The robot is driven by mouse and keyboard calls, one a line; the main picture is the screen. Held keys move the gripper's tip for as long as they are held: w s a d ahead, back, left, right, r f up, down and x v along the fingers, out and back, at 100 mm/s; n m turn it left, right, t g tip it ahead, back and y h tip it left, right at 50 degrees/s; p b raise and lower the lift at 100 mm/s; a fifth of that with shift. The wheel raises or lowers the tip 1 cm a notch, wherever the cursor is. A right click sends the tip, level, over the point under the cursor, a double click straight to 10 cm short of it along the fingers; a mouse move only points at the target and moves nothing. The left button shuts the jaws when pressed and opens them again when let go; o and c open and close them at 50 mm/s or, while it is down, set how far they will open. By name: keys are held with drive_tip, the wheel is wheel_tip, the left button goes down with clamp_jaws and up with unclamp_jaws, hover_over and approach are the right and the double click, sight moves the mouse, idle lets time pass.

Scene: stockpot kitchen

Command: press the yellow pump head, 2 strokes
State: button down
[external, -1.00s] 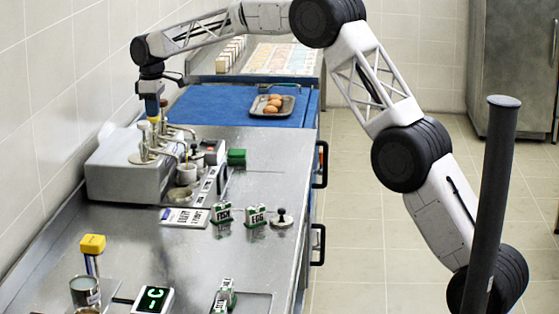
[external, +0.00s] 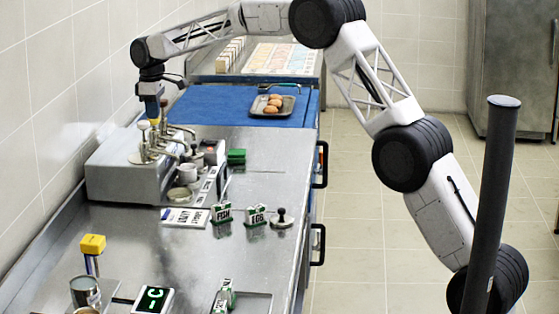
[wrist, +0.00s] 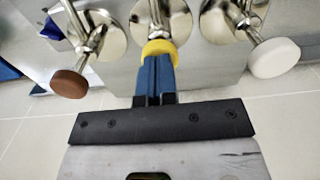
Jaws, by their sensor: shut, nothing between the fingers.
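The yellow pump head (wrist: 160,48) sits on the middle of the steel pumps in the wrist view. The fingers partly hide the head.
A brown pump head (wrist: 69,84) and a white pump head (wrist: 274,57) flank the yellow one closely. A small cup (external: 187,172) stands in front of the pumps. A yellow-topped container (external: 92,244) stands at the near left.

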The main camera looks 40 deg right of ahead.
drive_tip(key=shift+r, duration=2.2)
drive_tip(key=shift+f, duration=1)
drive_tip(key=shift+f, duration=1.7)
drive_tip(key=shift+r, duration=2.7)
drive_tip(key=shift+r, duration=2.45)
